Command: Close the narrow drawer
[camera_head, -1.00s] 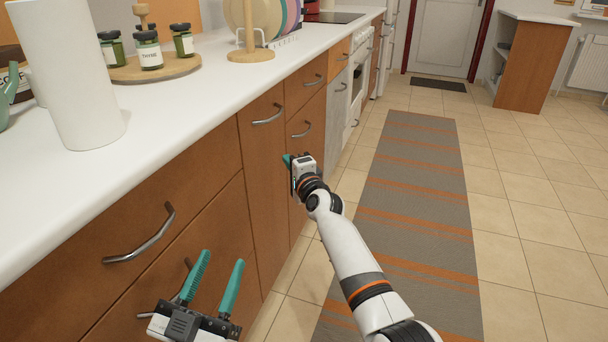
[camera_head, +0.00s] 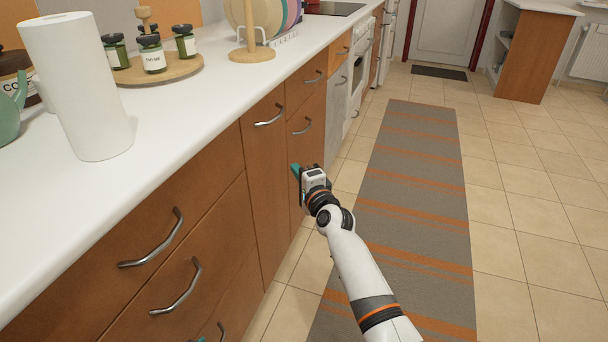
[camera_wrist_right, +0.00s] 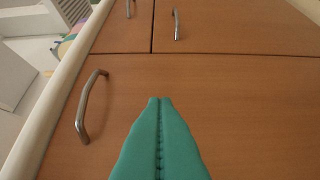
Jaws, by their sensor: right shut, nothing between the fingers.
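The narrow drawer (camera_head: 267,185) has a tall wooden front with a curved metal handle (camera_head: 270,116) near its top. It looks about flush with its neighbours. It also fills much of the right wrist view (camera_wrist_right: 240,100), with its handle (camera_wrist_right: 90,106) at the left. My right gripper (camera_head: 295,172) is shut and empty, to the right of the drawer front in the head view. Its teal fingers (camera_wrist_right: 160,104) lie together across the front in the wrist view; I cannot tell whether they touch. My left gripper (camera_head: 212,334) shows only teal tips, apart, at the bottom edge.
Wider drawers (camera_head: 130,240) with metal handles stand left of it. A small drawer (camera_head: 307,84) and a lower front (camera_head: 306,155) stand right. The white counter (camera_head: 175,105) holds a paper roll (camera_head: 78,85) and jars. Floor and striped rug (camera_head: 410,200) are clear on the right.

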